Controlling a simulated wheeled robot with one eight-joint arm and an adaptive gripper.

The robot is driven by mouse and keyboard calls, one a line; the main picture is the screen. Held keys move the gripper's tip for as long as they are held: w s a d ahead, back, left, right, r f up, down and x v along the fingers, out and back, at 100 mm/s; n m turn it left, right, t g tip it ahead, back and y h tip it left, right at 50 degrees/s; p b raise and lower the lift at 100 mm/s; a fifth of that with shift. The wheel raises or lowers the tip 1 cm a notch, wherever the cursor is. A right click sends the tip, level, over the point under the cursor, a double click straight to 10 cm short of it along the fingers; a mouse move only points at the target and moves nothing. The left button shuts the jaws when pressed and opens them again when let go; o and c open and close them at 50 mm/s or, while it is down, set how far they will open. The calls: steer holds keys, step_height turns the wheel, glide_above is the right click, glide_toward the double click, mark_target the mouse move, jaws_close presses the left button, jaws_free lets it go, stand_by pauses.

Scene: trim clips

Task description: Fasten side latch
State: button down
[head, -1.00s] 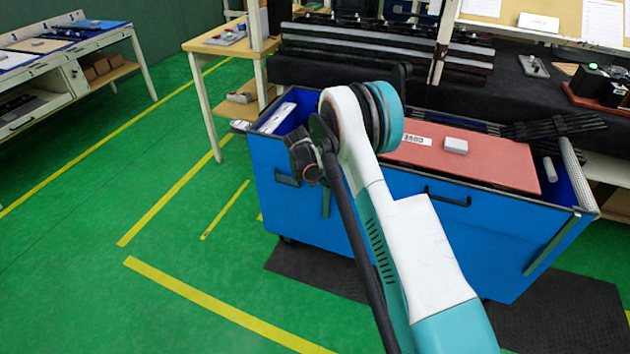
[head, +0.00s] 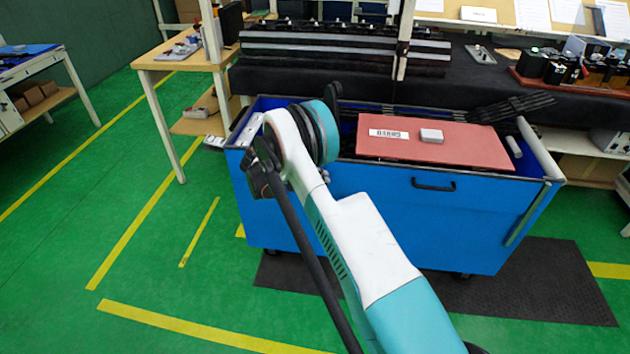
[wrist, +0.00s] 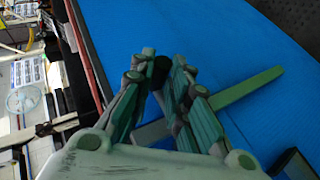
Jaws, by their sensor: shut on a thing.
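The blue cart (head: 400,215) stands on the floor with my arm reaching over its near side. A grey-green latch bar (wrist: 252,88) lies slanted across the cart's blue side panel (wrist: 215,35) in the wrist view. My gripper (wrist: 166,66) is in front of this panel, its fingers closed around a small dark piece that looks like part of the side latch. The bar passes behind the fingers, which hide its middle and the exact contact. In the head view my arm hides the gripper. A similar bar (head: 527,213) hangs at the cart's right end.
A black handle (head: 433,185) sticks out from the cart's side. A red panel (head: 460,146) with a small grey box (head: 431,135) lies on the cart's top. A workbench (head: 165,58) stands behind at the left. Green floor at the left is open.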

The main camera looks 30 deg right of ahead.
steer(key=shift+r, duration=0.1)
stand_by(0.3)
steer(key=c, duration=1.5)
jaws_free()
steer(key=shift+c, duration=0.2)
steer(key=v, duration=1.2)
steer(key=shift+a, duration=0.15)
